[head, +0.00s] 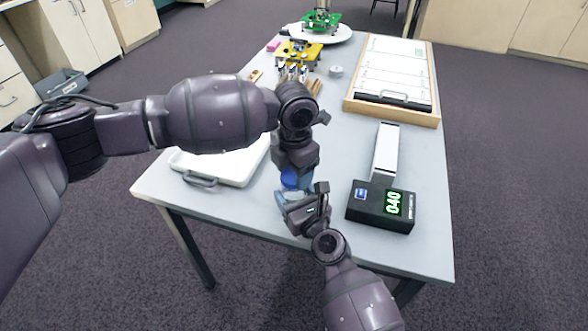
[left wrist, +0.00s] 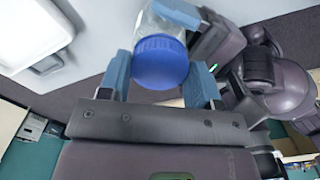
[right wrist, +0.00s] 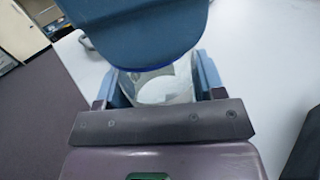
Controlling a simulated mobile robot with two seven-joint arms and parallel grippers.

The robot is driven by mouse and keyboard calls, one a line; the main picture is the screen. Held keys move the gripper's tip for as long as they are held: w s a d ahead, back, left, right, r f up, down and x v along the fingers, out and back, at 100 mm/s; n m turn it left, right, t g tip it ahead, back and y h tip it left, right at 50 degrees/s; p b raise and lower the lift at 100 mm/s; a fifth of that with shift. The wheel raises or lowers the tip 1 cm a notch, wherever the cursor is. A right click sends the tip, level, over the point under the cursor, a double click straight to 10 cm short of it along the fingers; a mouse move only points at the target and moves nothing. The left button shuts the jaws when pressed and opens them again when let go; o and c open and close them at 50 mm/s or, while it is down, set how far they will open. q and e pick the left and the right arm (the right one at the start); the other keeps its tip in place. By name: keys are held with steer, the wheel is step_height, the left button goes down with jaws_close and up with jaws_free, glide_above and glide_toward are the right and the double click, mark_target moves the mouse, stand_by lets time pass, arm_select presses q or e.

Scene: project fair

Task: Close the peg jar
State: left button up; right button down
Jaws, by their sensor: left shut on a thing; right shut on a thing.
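The peg jar is a clear jar with a blue lid. In the head view the lid (head: 289,179) is partly hidden by my left gripper (head: 295,176), which comes from above and is shut on it. In the left wrist view the lid (left wrist: 162,62) sits between the two blue fingers, at the end of the clear jar (left wrist: 160,22). My right gripper (head: 291,198) is shut around the jar body from the front. In the right wrist view the jar (right wrist: 150,82) shows something pale inside. The lid looks in line with the jar; whether it is threaded on cannot be told.
The jar is at the table's (head: 335,232) near edge. A white tray (head: 235,172) lies to the left, and a black device with a green display (head: 381,207) stands to the right. A wooden-framed board (head: 391,112) and small projects (head: 299,52) are farther back.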

arm_select(q)
steer(key=o, duration=0.9)
steer(key=shift+r, duration=0.15)
steer(key=shift+r, duration=2.1)
steer(key=shift+c, duration=0.4)
